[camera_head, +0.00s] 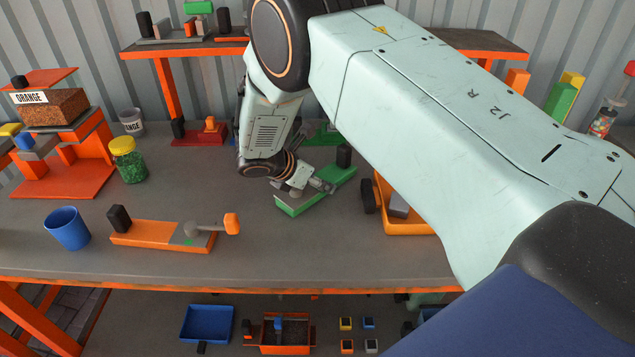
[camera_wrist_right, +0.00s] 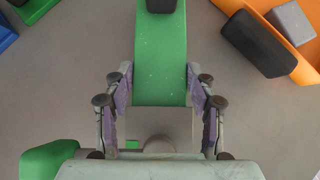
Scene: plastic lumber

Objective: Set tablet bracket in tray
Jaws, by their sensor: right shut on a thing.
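My right gripper (camera_head: 308,186) is above the middle of the bench, its jaws around a long green board (camera_head: 289,204) with a black block at its far end. In the right wrist view the purple pads of the gripper (camera_wrist_right: 159,90) press close on both sides of the green board (camera_wrist_right: 160,65). A round grey part (camera_wrist_right: 158,143) lies between the finger bases. I cannot tell whether this green piece is the tablet bracket. An orange tray (camera_head: 408,229) with a black handle and a grey block stands to the right, also in the wrist view (camera_wrist_right: 250,8). My left gripper is out of view.
An orange board with a lever (camera_head: 150,233), a blue cup (camera_head: 67,230) and a jar (camera_head: 128,160) stand on the left. An orange stand (camera_head: 75,180) is behind them. Blue and orange trays (camera_head: 207,322) (camera_head: 285,350) sit below. My right arm hides the bench's right side.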

